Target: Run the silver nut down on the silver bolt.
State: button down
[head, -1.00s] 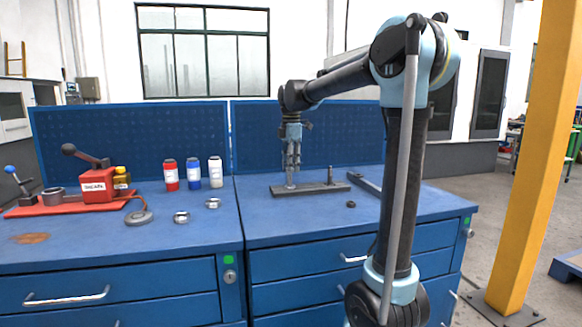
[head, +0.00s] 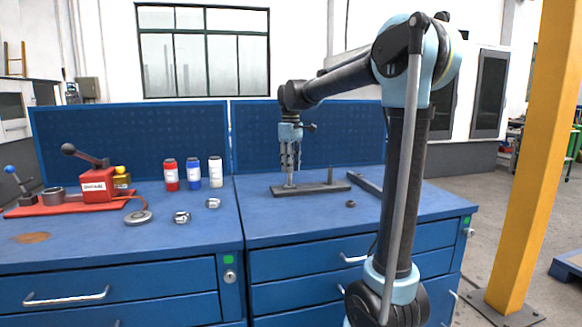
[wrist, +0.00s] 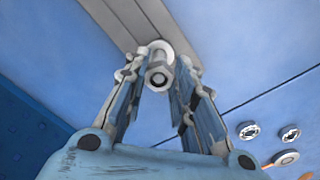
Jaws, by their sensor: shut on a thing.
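My gripper (head: 290,163) points straight down over the left end of a dark bar-shaped base (head: 310,189) on the right bench. In the wrist view my gripper (wrist: 161,78) has its two fingertips closed on opposite sides of the silver nut (wrist: 157,77). The silver bolt (head: 290,182) stands upright on the base below the fingers. In the wrist view the nut is in line with the bolt, above a round pale washer-like foot. How far down the thread the nut sits cannot be told.
A second, darker bolt (head: 330,175) stands on the base to the right. A dark nut (head: 350,203) lies on the bench in front. A dark bar (head: 365,183) lies at right.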

jog(key=m, duration=0.5)
jog(key=shift+s+a+m, duration=0.1)
jog(key=shift+m, duration=0.3)
jog(key=m, duration=0.6)
jog(key=shift+s, duration=0.2)
jog(key=c, duration=1.6)
grip_release()
